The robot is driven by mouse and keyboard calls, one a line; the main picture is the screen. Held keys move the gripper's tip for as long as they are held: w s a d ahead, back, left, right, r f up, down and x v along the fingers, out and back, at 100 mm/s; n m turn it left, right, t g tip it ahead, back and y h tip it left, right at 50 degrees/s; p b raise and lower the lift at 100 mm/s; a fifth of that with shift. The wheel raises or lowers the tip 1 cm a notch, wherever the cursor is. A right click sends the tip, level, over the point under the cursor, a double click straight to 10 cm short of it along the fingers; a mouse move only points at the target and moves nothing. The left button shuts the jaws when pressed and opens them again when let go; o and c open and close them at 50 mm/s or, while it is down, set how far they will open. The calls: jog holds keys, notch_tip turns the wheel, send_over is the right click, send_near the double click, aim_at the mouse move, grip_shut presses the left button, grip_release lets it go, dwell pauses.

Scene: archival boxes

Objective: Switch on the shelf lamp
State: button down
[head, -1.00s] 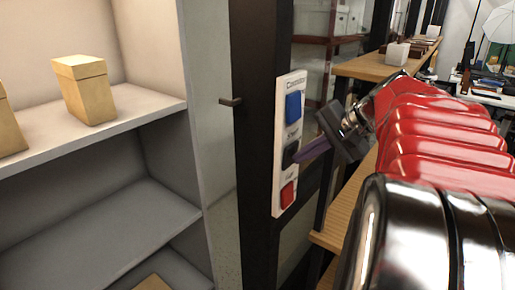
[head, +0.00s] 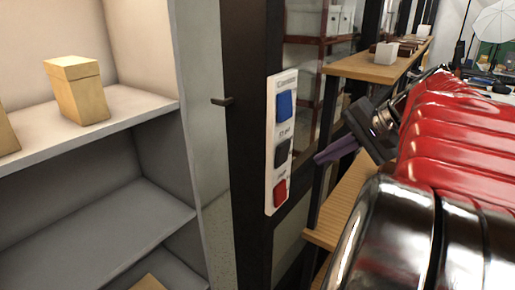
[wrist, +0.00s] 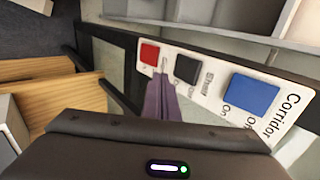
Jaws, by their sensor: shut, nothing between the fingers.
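A white switch panel (head: 270,160) is fixed upright on a dark post. It carries a blue rocker switch (head: 284,105) at the top, a black one (head: 283,152) in the middle and a red one (head: 280,191) at the bottom. In the wrist view the label by the blue switch (wrist: 252,93) reads "Corridor", and the one by the black switch (wrist: 187,69) appears to read "Shelf". My gripper (head: 320,158) is shut and empty, its purple fingers just right of the black switch and apart from the panel. The wrist view also shows the fingers (wrist: 161,90). No lamp is recognisable.
A grey shelf unit (head: 120,115) stands at left with a tan box (head: 77,92) on its upper board. A small handle (head: 222,101) juts out left of the panel. Wooden shelves (head: 375,66) stand behind and right of the post.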

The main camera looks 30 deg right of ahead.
jog(key=shift+s+f+v, duration=0.15)
jog(key=shift+v, duration=0.7)
jog(key=shift+s+f+v, duration=0.15)
jog(key=shift+v, duration=0.75)
jog(key=shift+s+f+v, duration=0.1)
jog(key=shift+v, duration=0.75)
jog(key=shift+w, duration=0.1)
jog(key=w+a+f+n+g+h, duration=0.25)
jog(key=w+a+f+n, duration=0.25)
jog(key=w+a+f, duration=0.45)
jog(key=s+a+f+n, duration=0.2)
jog(key=s+a+n, duration=0.1)
jog(key=a, duration=0.4)
jog(key=s+a+f+n, duration=0.3)
jog(key=a, duration=0.4)
jog(key=s+a+f+n, duration=0.2)
jog(key=s+a+f, duration=0.1)
jog(key=a, duration=0.4)
jog(key=shift+s+f+n+h, duration=0.25)
jog(key=shift+s+n+h, duration=0.15)
jog(key=shift+s, duration=0.2)
